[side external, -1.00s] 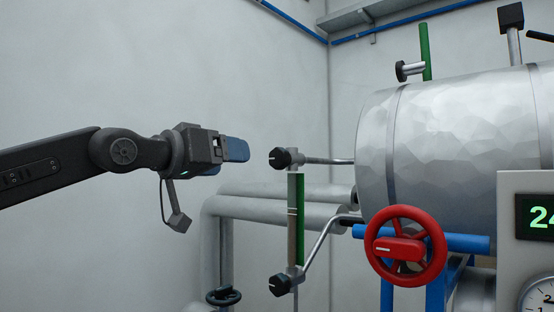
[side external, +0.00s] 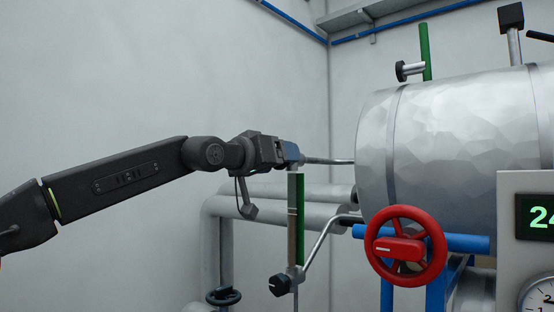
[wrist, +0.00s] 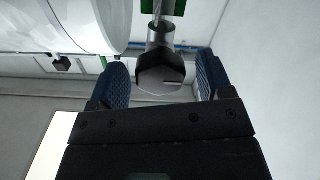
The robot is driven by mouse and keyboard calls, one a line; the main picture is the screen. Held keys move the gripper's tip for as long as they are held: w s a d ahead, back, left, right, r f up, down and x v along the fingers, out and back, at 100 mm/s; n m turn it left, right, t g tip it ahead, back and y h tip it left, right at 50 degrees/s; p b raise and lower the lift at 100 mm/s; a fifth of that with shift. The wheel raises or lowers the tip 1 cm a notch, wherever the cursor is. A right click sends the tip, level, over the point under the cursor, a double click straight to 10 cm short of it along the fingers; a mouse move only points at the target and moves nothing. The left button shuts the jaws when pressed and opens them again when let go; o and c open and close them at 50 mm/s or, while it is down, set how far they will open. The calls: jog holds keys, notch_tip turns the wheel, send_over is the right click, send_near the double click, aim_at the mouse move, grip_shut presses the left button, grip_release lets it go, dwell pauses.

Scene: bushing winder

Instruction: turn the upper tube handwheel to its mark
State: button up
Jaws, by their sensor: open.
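The upper tube handwheel (wrist: 158,77) is a dark, faceted knob at the top of the sight tube; in the wrist view it sits between my two blue finger pads, with a pale line on its face. In the side view my fingers hide it. My gripper (side external: 292,152) is open at the handwheel, with a gap beside the knob on each side in the wrist view (wrist: 161,84). The green-backed sight tube (side external: 297,215) hangs below. The lower tube handwheel (side external: 279,285) is a black knob at its bottom end. I cannot make out the upper wheel's target mark.
A thin pipe (side external: 328,161) joins the upper fitting to the large metal drum (side external: 450,140). A red handwheel (side external: 406,246) stands at the lower right, beside a display panel (side external: 510,190). Thick grey pipes (side external: 262,208) run below my wrist. The left side has open air before a plain wall.

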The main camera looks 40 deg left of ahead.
jog(key=shift+w, duration=0.15)
jog(key=shift+c, duration=0.3)
jog(key=c, duration=0.9)
jog(key=shift+o, duration=0.2)
jog(key=shift+m, duration=0.3)
jog(key=m, duration=0.3)
jog(key=shift+m, duration=0.4)
jog(key=m, duration=0.8)
jog(key=shift+m, duration=2.7)
